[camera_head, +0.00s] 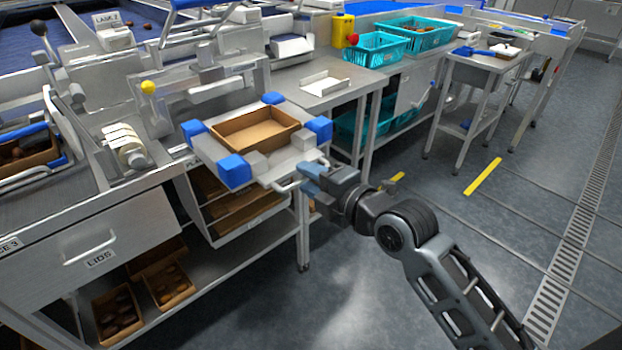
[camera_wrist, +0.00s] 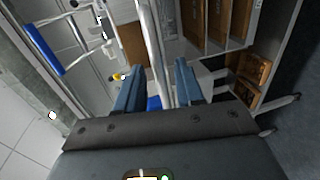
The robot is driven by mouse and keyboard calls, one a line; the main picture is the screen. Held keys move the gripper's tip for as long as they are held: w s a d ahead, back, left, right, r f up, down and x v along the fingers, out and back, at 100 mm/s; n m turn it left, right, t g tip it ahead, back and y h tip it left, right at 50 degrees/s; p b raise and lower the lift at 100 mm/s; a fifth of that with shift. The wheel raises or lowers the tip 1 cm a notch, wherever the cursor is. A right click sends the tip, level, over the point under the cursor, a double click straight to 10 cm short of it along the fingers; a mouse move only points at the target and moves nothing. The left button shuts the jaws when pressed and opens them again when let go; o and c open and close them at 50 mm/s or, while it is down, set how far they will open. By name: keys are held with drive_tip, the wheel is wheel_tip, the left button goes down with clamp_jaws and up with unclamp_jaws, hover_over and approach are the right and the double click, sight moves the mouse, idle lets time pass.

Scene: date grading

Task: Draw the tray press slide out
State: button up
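The tray press slide (camera_head: 218,150) is a light grey plate with blue corner blocks at the front of the left bench, with an empty brown cardboard tray (camera_head: 255,138) on it. A pale bar handle (camera_head: 288,186) projects from its near right side. My gripper (camera_head: 308,178) is at the right end of this handle. In the wrist view a pale bar (camera_wrist: 156,45) runs between the two blue fingers of my gripper (camera_wrist: 158,82). The fingers stand apart, with a gap showing beside the bar. Whether either finger touches it is hard to tell.
A closed drawer (camera_head: 95,240) marked LIDS is at the left. Cardboard trays (camera_head: 235,208) fill a shelf below the slide. Teal crates (camera_head: 375,50) stand on the bench behind. A small trolley table (camera_head: 488,65) is at the right. The floor (camera_head: 350,290) in front is clear.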

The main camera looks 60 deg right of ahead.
drive_tip(key=shift+s, duration=0.1)
drive_tip(key=v, duration=0.7)
drive_tip(key=shift+s+b, duration=0.3)
drive_tip(key=shift+a, duration=0.2)
drive_tip(key=s+a+m+y+p, duration=0.2)
drive_tip(key=s+a+m+y, duration=0.2)
drive_tip(key=s+a+m, duration=1)
drive_tip(key=s+a, duration=0.3)
drive_tip(key=s, duration=0.2)
drive_tip(key=shift+a+r+m+p, duration=0.2)
drive_tip(key=shift+a+m+p, duration=0.05)
drive_tip(key=shift+m+p, duration=0.15)
